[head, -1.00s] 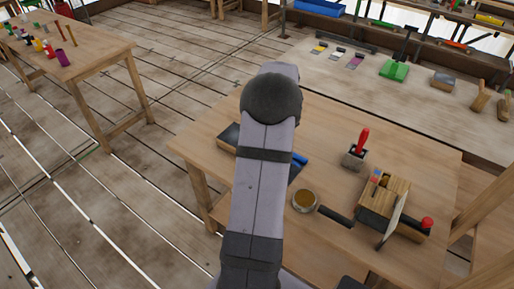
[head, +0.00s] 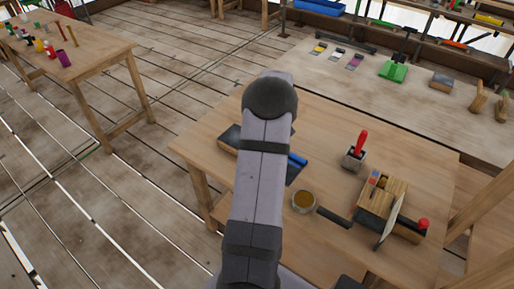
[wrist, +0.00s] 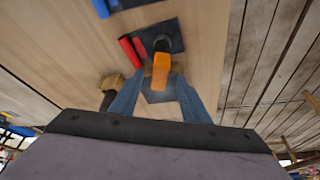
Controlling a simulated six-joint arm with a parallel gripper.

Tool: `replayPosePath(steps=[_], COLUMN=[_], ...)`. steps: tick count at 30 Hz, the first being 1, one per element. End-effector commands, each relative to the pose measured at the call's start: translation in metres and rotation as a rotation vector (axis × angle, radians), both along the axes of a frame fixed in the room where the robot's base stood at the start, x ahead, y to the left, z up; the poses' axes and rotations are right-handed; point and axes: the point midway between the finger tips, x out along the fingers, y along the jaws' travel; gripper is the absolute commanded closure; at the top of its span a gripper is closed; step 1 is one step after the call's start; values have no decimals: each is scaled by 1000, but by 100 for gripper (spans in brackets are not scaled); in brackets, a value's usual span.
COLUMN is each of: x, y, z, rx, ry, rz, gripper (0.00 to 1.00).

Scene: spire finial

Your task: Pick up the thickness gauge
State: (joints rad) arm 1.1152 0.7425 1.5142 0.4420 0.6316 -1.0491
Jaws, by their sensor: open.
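In the wrist view an orange piece with a dark rounded end (wrist: 160,68) lies over a dark sheet on the table. It may be the thickness gauge, but I cannot tell for sure. My gripper (wrist: 157,92) is open, with its two blue fingers reaching down on either side of the orange piece. I cannot tell whether they touch it. In the head view my own arm hides the gripper and the orange piece.
Red cylinders (wrist: 132,50) and a wooden block (wrist: 111,82) lie left of the fingers. In the head view, a blue item (head: 297,160), a round tin (head: 303,201), a red-handled tool (head: 355,153) and a wooden box (head: 384,190) stand on the workbench (head: 320,125).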

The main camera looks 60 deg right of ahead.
Motion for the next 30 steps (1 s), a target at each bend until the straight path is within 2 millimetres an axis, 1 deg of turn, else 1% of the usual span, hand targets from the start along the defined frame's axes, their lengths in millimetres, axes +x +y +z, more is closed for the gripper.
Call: replayPosePath(steps=[9, 14, 20, 21, 23, 24, 25, 26, 30], x=[12, 14, 14, 14, 14, 14, 13, 13, 14], y=[-5, -6, -6, -6, -6, -6, -6, -6, -6], z=[-26, -31, -31, -31, -31, -31, -31, -31, -30], rx=[1, 0, 0, 0, 0, 0, 0, 0, -1], ry=[0, -2, -2, -2, -2, -2, -2, -1, -2], rz=[-1, -1, -1, -1, -1, -1, -1, -1, -1], gripper=[58, 58, 58, 67, 82, 91, 98, 100, 100])
